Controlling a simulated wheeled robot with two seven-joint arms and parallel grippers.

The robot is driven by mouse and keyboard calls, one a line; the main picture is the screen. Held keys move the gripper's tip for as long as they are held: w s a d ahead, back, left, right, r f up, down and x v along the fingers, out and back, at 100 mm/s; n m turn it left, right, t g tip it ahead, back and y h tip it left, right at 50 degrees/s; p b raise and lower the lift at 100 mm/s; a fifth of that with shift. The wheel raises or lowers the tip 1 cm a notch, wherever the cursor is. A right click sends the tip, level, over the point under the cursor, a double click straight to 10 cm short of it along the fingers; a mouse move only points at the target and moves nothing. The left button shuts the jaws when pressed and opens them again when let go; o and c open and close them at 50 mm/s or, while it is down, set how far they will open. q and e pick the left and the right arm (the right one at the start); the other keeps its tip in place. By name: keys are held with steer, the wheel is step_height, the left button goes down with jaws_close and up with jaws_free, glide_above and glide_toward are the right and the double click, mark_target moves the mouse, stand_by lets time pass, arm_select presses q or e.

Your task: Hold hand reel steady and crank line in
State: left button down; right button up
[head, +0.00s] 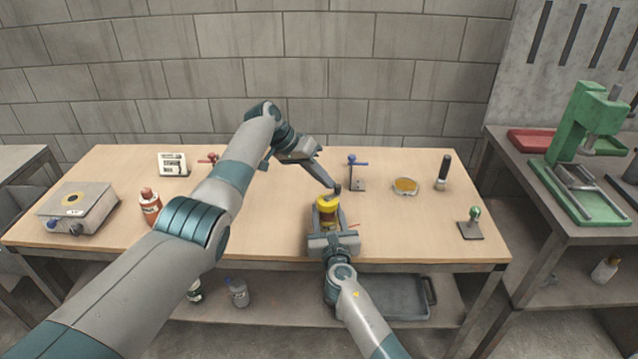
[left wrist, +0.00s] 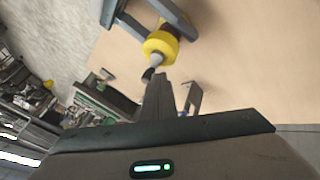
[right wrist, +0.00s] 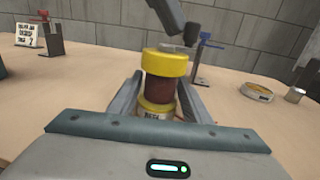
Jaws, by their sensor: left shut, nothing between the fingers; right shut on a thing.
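The hand reel (head: 327,203), with yellow flanges and a dark brown spool, stands upright near the table's front edge. My right gripper (head: 327,222) is shut on it from the front. In the right wrist view the fingers sit on both sides of the reel (right wrist: 164,88). My left gripper (head: 336,187) is shut with nothing between its fingers, its tips just above the reel. In the left wrist view a dark knob (left wrist: 148,74) shows at the fingertips beside the yellow flange (left wrist: 160,46). Whether the tips touch the knob I cannot tell. The crank arm is mostly hidden.
On the wooden table (head: 270,235), a blue-handled stand (head: 357,172) is behind the reel. A round dish (head: 405,186), dark cylinder (head: 443,172) and green-knobbed stand (head: 471,224) lie right. A red bottle (head: 150,206) and grey box (head: 78,207) are left.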

arm_select(q)
steer(key=shift+d, duration=0.55)
stand_by(1.6)
steer(key=shift+s+a, duration=0.25)
steer(key=shift+s, duration=0.5)
steer(key=shift+r, duration=0.1)
steer(key=v, duration=1.2)
